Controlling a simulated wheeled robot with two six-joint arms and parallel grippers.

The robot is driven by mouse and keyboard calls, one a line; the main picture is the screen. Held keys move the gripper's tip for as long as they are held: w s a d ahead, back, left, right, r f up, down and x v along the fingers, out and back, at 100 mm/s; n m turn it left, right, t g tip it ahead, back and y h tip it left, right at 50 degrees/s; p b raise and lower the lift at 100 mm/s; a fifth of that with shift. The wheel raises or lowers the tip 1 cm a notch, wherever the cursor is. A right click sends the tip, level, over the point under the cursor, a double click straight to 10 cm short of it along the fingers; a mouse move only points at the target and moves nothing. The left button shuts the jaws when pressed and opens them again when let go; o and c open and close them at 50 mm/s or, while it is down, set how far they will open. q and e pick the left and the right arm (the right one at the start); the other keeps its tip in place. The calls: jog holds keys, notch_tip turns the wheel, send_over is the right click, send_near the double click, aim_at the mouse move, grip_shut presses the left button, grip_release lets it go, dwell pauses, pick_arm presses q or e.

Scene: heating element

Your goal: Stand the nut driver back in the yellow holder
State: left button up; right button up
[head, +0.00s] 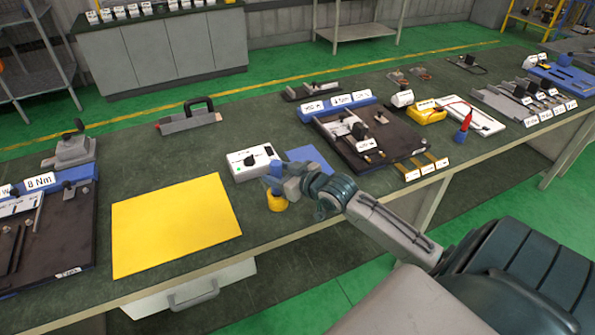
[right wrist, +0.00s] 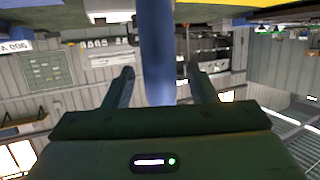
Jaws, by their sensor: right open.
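The small round yellow holder (head: 277,202) stands on the green bench, right of the yellow mat. My right gripper (head: 279,178) is just above it, jaws apart. A blue shaft, which looks like the nut driver's handle (right wrist: 157,50), runs between the two fingers of the right gripper (right wrist: 162,85) in the right wrist view, with gaps on both sides. In the head view a bit of blue (head: 271,184) shows at the fingers above the holder. The gripper hides much of it, so I cannot tell how deep the nut driver sits. My left gripper is not in view.
A white control box (head: 250,162) stands close behind the holder, with a blue mat (head: 309,158) beside it. The yellow mat (head: 175,222) to the left is bare. A dark fixture board (head: 370,145) lies to the right. The bench front edge is close to the holder.

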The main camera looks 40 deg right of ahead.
jog(key=p+v, duration=0.1)
jog(key=v, duration=0.8)
jog(key=shift+p, duration=0.35)
